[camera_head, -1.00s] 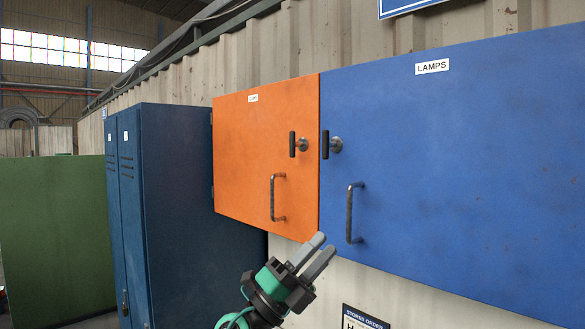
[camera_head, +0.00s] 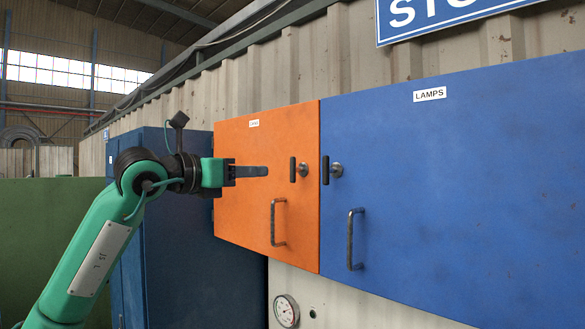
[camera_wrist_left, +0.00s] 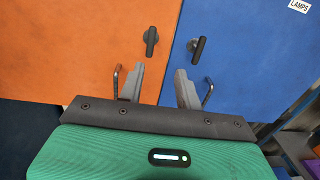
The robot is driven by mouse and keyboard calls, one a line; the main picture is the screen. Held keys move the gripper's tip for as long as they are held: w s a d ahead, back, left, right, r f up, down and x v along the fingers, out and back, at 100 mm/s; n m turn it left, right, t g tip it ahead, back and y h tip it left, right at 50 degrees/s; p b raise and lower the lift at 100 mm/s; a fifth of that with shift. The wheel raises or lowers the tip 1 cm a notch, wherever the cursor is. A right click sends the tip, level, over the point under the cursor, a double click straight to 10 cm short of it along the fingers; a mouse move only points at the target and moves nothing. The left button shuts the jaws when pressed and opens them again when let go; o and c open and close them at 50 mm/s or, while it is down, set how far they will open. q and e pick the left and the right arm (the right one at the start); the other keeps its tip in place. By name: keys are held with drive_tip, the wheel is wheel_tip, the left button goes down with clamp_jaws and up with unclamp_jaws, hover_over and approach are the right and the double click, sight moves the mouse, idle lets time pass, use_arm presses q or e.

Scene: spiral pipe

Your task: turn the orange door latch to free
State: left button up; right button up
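The orange door (camera_head: 240,188) is closed, with a black latch handle (camera_head: 293,170) standing upright on a round metal boss near its right edge. The latch also shows upright in the left wrist view (camera_wrist_left: 150,40), beyond the fingertips. My left gripper (camera_head: 266,171) reaches in from the left at about latch height, its fingers pointing right towards the latch with a gap between. In the left wrist view its two grey fingers (camera_wrist_left: 160,76) are apart with nothing between them. My right gripper is not in view.
The blue door (camera_head: 450,185) adjoins on the right, with its own upright black latch (camera_head: 325,170). Bar handles stick out below on the orange door (camera_head: 275,222) and blue door (camera_head: 352,238). A dark blue locker (camera_head: 180,250) stands left. A gauge (camera_head: 286,310) sits below.

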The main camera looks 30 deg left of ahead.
sight(291, 167)
use_arm(q)
drive_tip(key=shift+n+y, duration=0.3)
drive_tip(key=shift+y, duration=0.2)
drive_tip(key=p+x, duration=0.2)
drive_tip(key=x, duration=0.1)
drive_tip(key=r+p+x, duration=0.1)
drive_tip(key=p+x, duration=0.1)
drive_tip(key=x, duration=0.2)
drive_tip(key=a+p+x, duration=0.1)
drive_tip(key=p+x, duration=0.1)
drive_tip(key=x, duration=0.2)
drive_tip(key=shift+w+r+p, duration=0.2)
drive_tip(key=shift+w+p, duration=0.2)
drive_tip(key=shift+p+x, duration=0.3)
drive_tip(key=shift+x, duration=0.6)
drive_tip(key=shift+f, duration=0.15)
drive_tip(key=shift+s, duration=0.1)
clamp_jaws()
